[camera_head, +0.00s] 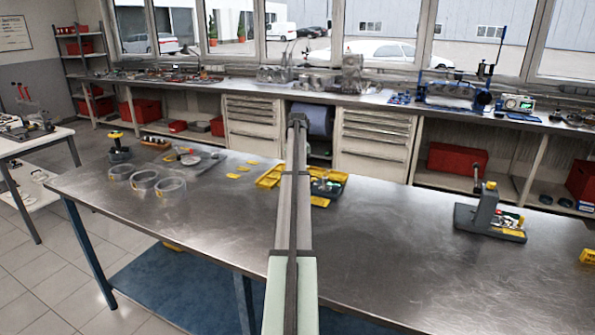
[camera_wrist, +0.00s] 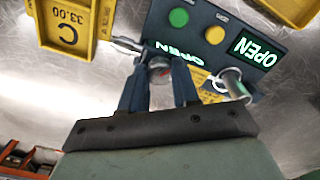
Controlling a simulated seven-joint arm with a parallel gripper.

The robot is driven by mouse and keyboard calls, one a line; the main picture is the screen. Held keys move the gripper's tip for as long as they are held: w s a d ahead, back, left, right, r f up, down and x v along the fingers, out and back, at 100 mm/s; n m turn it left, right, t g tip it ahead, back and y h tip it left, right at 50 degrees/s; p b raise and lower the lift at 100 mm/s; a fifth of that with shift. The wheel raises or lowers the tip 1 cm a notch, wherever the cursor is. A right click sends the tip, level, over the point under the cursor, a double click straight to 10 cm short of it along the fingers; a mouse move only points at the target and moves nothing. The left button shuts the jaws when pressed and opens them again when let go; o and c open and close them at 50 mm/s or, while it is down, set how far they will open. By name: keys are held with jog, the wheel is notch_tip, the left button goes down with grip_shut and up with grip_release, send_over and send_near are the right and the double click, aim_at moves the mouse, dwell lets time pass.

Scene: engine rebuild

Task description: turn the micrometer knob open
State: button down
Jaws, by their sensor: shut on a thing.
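A dark panel (camera_wrist: 214,62) shows in the wrist view, with a green button (camera_wrist: 178,17), a yellow button (camera_wrist: 215,34) and lit OPEN labels. My gripper (camera_wrist: 162,66) is over the panel's near left part. Its two blue fingers are shut on a round grey knob (camera_wrist: 159,70), whose sides they cover. In the head view the panel (camera_head: 329,187) is partly behind my arm, and the gripper's fingers are hidden.
A yellow tray (camera_wrist: 63,48) marked C 33.00 lies close left of the fingers. Yellow trays (camera_head: 269,178) also show in the head view. Clear rings (camera_head: 144,180) stand on the left of the metal table (camera_head: 400,250). A grey stand (camera_head: 486,212) is at the right.

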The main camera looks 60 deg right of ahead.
dwell(0.3)
jog(key=c, duration=0.8)
grip_release()
jog(key=shift+r, duration=0.1)
notch_tip(320, 180, up, 14)
jog(key=shift+f, duration=0.15)
